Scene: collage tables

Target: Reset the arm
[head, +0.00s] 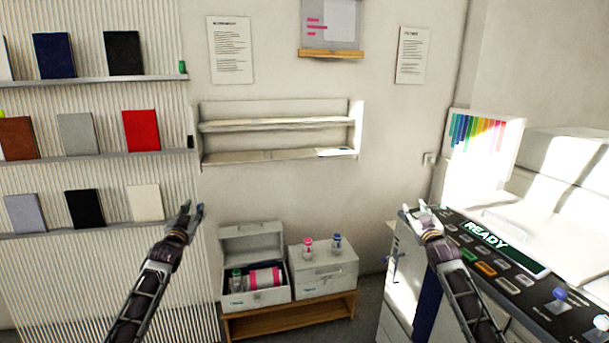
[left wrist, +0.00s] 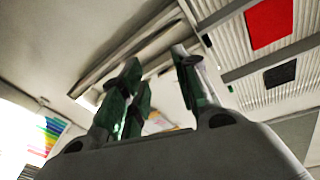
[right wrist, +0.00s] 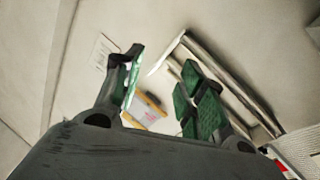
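My left gripper (head: 192,212) is raised in front of the ribbed display wall, left of the middle in the head view. In the left wrist view its green-padded fingers (left wrist: 160,85) stand apart with nothing between them. My right gripper (head: 424,213) is raised at the right, in front of the printer's control panel in the head view. In the right wrist view its fingers (right wrist: 163,82) are spread apart and empty. Both arms reach forward and up from the bottom edge, and neither holds anything.
A printer panel (head: 480,236) reading READY stands at the right. An open toolbox (head: 252,243) and a closed case (head: 325,272) with two small bottles on it sit on a low wooden bench (head: 290,317). A wall shelf (head: 280,155) hangs behind. Ledges (head: 95,154) with covers line the left.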

